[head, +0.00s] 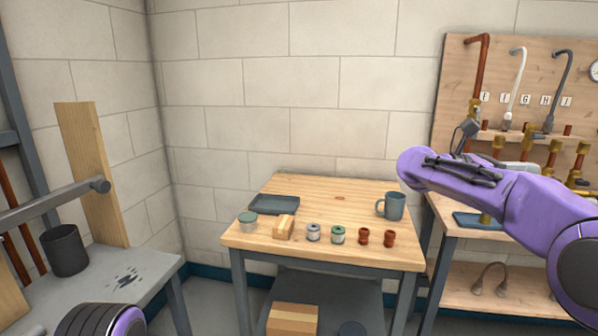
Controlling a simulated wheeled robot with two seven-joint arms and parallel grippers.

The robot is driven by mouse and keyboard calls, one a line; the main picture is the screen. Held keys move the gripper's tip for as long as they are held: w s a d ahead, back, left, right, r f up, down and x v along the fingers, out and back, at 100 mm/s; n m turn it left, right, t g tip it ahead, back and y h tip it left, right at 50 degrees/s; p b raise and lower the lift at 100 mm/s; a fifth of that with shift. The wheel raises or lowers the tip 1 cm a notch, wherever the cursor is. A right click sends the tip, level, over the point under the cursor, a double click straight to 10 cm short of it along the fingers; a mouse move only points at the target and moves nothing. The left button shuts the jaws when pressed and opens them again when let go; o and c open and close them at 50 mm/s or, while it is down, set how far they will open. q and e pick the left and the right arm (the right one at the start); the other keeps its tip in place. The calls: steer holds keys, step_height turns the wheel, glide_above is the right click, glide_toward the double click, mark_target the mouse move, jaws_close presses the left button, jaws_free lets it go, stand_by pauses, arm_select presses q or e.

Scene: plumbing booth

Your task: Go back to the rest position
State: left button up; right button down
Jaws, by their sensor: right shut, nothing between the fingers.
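My right arm comes in from the right, its purple links raised in front of the pipe board. My right gripper (466,131) looks like the small dark part just above the arm, near the brass fittings at the board's left side. It is shut and holds nothing that I can see; its fingertips are hard to make out. Of my left arm only a dark, purple-edged part shows at the bottom left; my left gripper is out of view.
A wooden table (339,217) bears a dark tray (274,205), a blue-grey mug (391,206), a small box (284,227) and several small cans and fittings. At left is a grey bench (92,290) with a dark cup (65,250). The pipe board (455,75) stands at right.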

steer(key=w+a+f+n+t, duration=0.3)
steer(key=w+f+n+t, duration=0.4)
steer(key=n, duration=0.5)
steer(key=w+a+f+n+t, duration=0.2)
steer(key=f+n+t, duration=0.5)
steer(key=n, duration=0.6)
steer(key=s+a+f+n+t+y+p, duration=0.1)
steer(key=s+a+f+n+t+y, duration=0.15)
steer(key=f+n+y, duration=0.5)
steer(key=s+a+f+n+t+y+p, duration=0.1)
steer(key=s+a+f+n+y+p, duration=0.15)
steer(key=f+n, duration=0.85)
steer(key=s+a+f+n+g+y, duration=0.2)
steer(key=s+f+g+y, duration=0.2)
steer(key=s+f, duration=1.15)
steer(key=s+f+n+g+p, duration=0.1)
steer(key=s+f+g, duration=0.2)
steer(key=s, duration=0.9)
steer(key=s+f+n+g+p, duration=0.2)
steer(key=s+f+g, duration=0.1)
steer(key=s, duration=0.9)
steer(key=shift+a+g+y, duration=0.15)
steer(key=shift+g+y, duration=0.2)
steer(key=shift+y, duration=0.05)
